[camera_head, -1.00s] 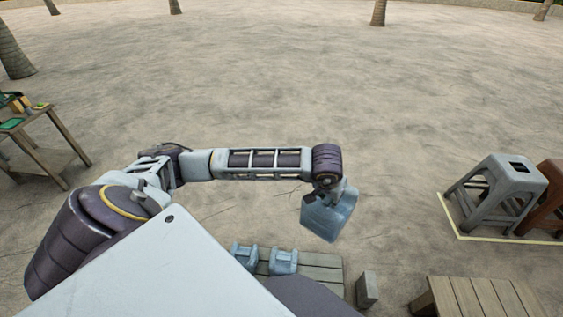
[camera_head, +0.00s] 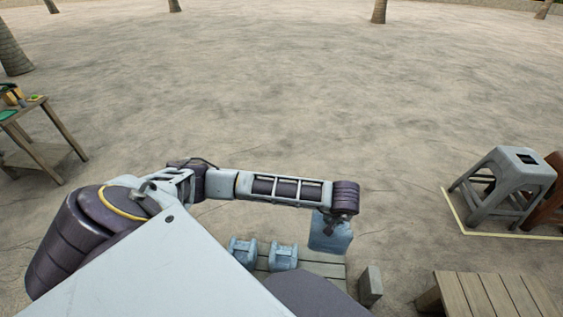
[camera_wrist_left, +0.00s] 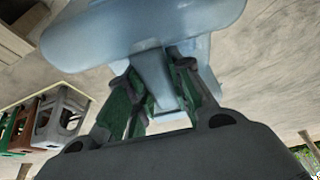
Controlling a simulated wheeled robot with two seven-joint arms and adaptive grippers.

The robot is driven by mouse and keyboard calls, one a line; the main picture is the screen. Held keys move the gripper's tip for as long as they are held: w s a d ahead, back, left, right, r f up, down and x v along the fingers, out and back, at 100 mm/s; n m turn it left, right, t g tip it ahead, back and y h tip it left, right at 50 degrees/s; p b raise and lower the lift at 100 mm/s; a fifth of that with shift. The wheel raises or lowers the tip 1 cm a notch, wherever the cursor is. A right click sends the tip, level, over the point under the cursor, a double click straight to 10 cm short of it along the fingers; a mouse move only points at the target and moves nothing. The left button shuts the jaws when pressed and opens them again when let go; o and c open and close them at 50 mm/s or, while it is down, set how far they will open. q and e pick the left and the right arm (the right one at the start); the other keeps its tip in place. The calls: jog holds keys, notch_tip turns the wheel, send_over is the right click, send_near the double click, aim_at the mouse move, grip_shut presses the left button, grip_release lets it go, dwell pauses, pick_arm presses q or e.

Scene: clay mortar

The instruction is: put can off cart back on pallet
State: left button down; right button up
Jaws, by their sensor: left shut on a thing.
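A blue-grey can (camera_head: 330,236) hangs from my left gripper (camera_head: 338,214) in the head view, over the far right end of the slatted pallet (camera_head: 318,262). In the left wrist view, my left gripper (camera_wrist_left: 160,105) is shut on the handle of the can (camera_wrist_left: 150,30). I cannot tell from the head view how high the can is above the pallet. Two similar blue-grey cans stand at the pallet's left part, a left one (camera_head: 242,251) and a right one (camera_head: 283,256). My right gripper is not in view.
A small grey block (camera_head: 370,286) stands right of the pallet. A wooden slatted platform (camera_head: 495,295) is at the lower right. A grey stool (camera_head: 503,185) stands inside a yellow floor line. A wooden table (camera_head: 40,125) is at the left. The sandy ground beyond is open.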

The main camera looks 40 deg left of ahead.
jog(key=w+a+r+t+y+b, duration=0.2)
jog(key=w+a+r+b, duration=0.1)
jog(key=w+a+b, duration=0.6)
pick_arm(q)
jog(key=s+d+f+n+g+b, duration=0.1)
jog(key=s+d+f+n+b, duration=0.1)
jog(key=f, duration=1.2)
jog(key=s+d+f+n+g+y+b, duration=0.1)
jog(key=f+n+b, duration=0.5)
jog(key=f, duration=0.9)
jog(key=s+d+f+n+g+y+b, duration=0.1)
jog(key=s+d+f+n+b, duration=0.3)
jog(key=f, duration=1)
jog(key=shift+d+f+n+g+b, duration=0.25)
jog(key=shift+d+n+g+b, duration=0.2)
jog(key=shift+d+n+g, duration=0.65)
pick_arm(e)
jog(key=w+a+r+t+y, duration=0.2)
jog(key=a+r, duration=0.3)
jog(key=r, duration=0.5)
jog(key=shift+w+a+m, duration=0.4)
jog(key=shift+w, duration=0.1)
pick_arm(q)
jog(key=shift+s+a+t, duration=0.1)
jog(key=shift+a+t, duration=0.15)
jog(key=shift+t, duration=0.05)
